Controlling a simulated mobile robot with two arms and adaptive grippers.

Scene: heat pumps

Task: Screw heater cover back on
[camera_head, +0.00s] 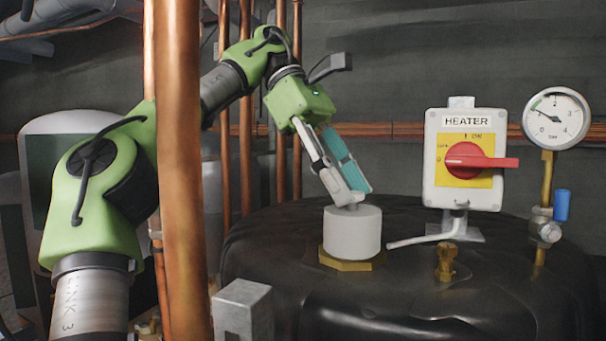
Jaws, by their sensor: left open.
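The heater cover (352,234) is a light grey cylinder with a small knob on top. It sits upright over a brass hex fitting (350,262) on top of the black tank (430,290). I cannot tell whether its thread is engaged. My left gripper (350,197) comes down at a tilt from the upper left, its fingertips at the knob on the cover. It is open, with one teal pad showing; whether the fingers touch the knob is unclear. My right gripper is not in view.
A white HEATER switch box (464,158) with a red handle stands right of the cover. A pressure gauge (556,117) and a blue-handled valve (561,205) are farther right. A thick copper pipe (182,200) rises in front of my left arm. Thinner copper pipes (245,130) stand behind.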

